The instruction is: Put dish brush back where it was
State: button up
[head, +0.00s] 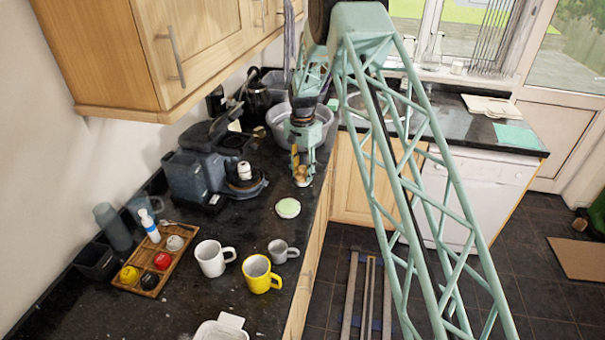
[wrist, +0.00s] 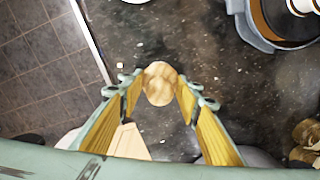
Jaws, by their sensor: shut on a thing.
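The dish brush (wrist: 160,84) shows as a round, pale wooden piece in the wrist view, between the fingertips. My gripper (wrist: 161,92) is shut on it from both sides. In the head view, my gripper (head: 302,170) points down over the dark counter near its front edge, right of the coffee machine, and the small wooden dish brush (head: 301,179) shows at its tips. I cannot tell whether the brush touches the counter. The bristles cannot be made out.
The coffee machine (head: 205,165) stands left of my gripper. A grey basin (head: 285,112) is behind it. A pale green round lid (head: 288,208), a white mug (head: 213,259), a yellow mug (head: 260,274), a grey mug (head: 282,250) and a wooden tray (head: 127,274) are nearer.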

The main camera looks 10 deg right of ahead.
jog(key=shift+f, duration=0.1)
jog(key=o, duration=0.9)
notch_tip(320, 180, up, 12)
jog(key=shift+r+b, duration=0.1)
jog(key=shift+b, duration=0.2)
dwell(0.3)
jog(key=shift+r, duration=0.15)
dwell(0.6)
